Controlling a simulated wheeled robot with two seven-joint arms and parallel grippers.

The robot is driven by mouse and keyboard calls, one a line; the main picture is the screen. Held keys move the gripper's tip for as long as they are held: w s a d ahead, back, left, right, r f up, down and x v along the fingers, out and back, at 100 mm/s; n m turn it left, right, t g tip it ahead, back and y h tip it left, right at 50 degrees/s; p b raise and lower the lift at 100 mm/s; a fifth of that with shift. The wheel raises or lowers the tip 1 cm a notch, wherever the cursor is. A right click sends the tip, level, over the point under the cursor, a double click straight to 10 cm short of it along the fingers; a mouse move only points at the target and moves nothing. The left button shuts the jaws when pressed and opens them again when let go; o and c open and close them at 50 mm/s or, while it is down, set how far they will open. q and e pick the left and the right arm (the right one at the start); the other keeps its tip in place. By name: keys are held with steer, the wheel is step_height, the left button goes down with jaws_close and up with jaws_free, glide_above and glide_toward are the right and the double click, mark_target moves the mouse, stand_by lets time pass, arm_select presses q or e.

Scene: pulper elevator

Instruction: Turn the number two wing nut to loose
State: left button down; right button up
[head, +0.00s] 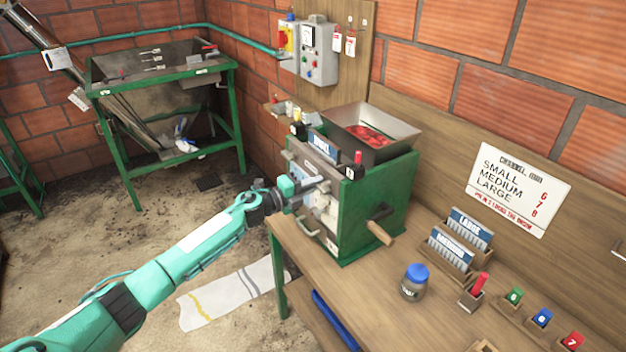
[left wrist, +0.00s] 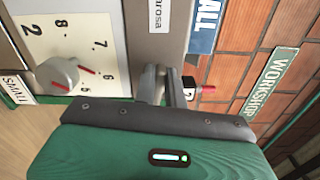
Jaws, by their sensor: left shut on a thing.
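The green pulper (head: 385,200) stands on the bench, with a grey front plate facing left. My left gripper (head: 312,188) is at this front plate, shut on a small part that its fingers mostly hide. In the left wrist view my fingers (left wrist: 163,88) are closed beside a white dial plate (left wrist: 85,30) marked 2, with a round grey knob (left wrist: 57,75) and a red pointer. The held part appears to be the number two wing nut; its angle and any loose mark cannot be made out. My right gripper is not in view.
A red-topped black piece (head: 357,160) stands on the pulper's near top edge, by the hopper (head: 395,130) of red fruit. A wooden crank handle (head: 380,233) sticks out. A blue-lidded jar (head: 414,283) and card racks (head: 460,250) stand on the bench.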

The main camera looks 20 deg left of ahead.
arm_select(q)
steer(key=shift+s+d+f+n, duration=0.25)
steer(key=shift+f+n, duration=0.25)
steer(key=shift+n, duration=0.2)
steer(key=shift+p, duration=0.3)
steer(key=c, duration=1.4)
jaws_free()
steer(key=shift+r, duration=0.2)
steer(key=b+v, duration=0.5)
steer(key=v, duration=0.8)
steer(key=shift+s+a, duration=0.2)
